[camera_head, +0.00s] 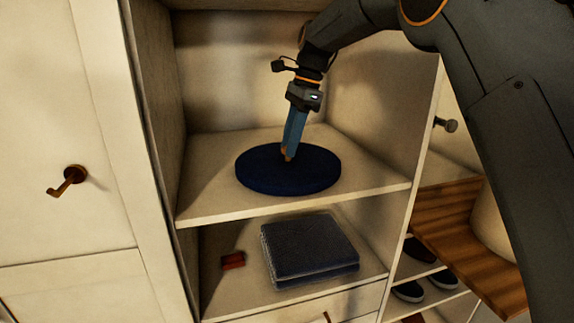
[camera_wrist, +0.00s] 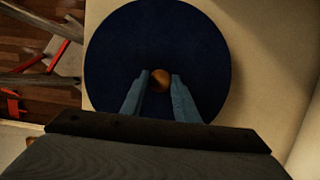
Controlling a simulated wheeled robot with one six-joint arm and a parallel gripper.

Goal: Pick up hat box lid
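The hat box lid (camera_head: 262,172) is a round dark blue disc lying flat on the upper shelf of the open cupboard. In the wrist view the lid (camera_wrist: 120,45) fills the middle, with a round orange-brown knob (camera_wrist: 161,80) near its centre. My gripper (camera_head: 288,156) points down at the lid's middle in the head view. In the wrist view my gripper (camera_wrist: 160,76) has its two blue fingers apart, one on each side of the knob. A small gap shows between the fingers and the knob. In the head view the fingers mostly hide the knob.
The shelf (camera_head: 205,203) is bare around the lid, with cupboard walls at both sides. Below are a folded dark blue cloth (camera_head: 310,247) and a small red item (camera_head: 233,260). Shoes (camera_head: 409,291) and a wooden panel (camera_head: 470,245) are at the right.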

